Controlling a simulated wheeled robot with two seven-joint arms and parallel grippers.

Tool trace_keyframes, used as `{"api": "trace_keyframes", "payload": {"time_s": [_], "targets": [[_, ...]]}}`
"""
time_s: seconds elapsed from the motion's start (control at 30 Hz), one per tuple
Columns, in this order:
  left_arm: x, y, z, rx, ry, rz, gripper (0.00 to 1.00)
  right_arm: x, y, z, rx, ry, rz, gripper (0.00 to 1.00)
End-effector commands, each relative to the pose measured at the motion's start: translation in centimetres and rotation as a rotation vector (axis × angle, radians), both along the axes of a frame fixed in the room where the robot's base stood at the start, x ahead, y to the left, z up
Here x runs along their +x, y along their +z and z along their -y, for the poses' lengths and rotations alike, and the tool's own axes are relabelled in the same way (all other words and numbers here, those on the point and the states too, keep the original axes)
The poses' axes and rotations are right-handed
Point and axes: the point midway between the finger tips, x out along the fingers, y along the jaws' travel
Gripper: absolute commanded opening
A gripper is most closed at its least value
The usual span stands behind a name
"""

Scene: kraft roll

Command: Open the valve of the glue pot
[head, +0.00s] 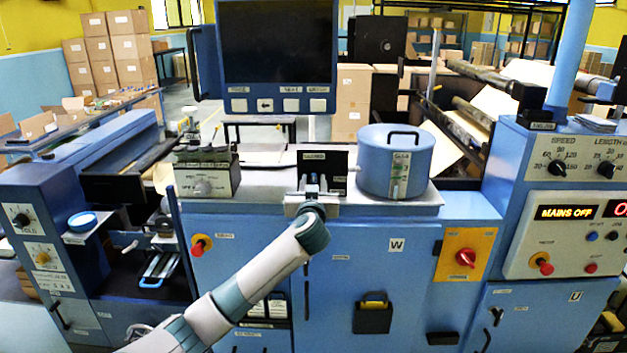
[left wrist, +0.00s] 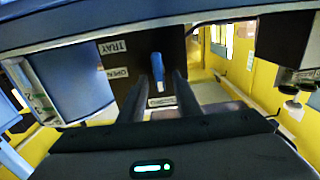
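The blue glue pot (head: 397,165) stands on the steel top of the machine, with a black handle on its lid and a sight gauge on its front. To its left is a black valve block (head: 338,161) with white labels. In the left wrist view a short blue lever (left wrist: 158,72) shows on the dark block, beside labels that seem to read TRAY and OPEN. My left gripper (head: 315,184) is right in front of the block. In the left wrist view its two fingers (left wrist: 160,92) are apart, one each side of the lever, with gaps showing. My right gripper is out of view.
A monitor (head: 278,45) hangs above and behind the block. A grey control box (head: 207,178) stands to the left on the steel top. Below are blue cabinet doors with a red rotary switch (head: 465,257). A control panel (head: 566,240) reading MAINS OFF is at right.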

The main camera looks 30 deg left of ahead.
Motion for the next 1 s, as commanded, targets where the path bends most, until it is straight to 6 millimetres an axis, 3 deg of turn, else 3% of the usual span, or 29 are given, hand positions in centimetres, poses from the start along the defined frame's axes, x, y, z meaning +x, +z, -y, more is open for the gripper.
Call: {"api": "trace_keyframes", "payload": {"time_s": [0.23,0.37,0.4,1.0], "targets": [[0.03,0.01,-0.02,0.001,0.0,0.001,0.3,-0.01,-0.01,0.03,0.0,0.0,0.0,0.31],[0.02,0.02,-0.01,0.001,0.0,0.001,0.02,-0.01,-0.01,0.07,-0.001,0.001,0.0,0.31],[0.02,0.02,-0.01,0.001,0.0,0.001,0.0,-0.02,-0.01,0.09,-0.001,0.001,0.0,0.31],[0.1,-0.08,0.15,0.1,0.001,-0.061,0.0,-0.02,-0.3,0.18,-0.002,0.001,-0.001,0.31]]}}
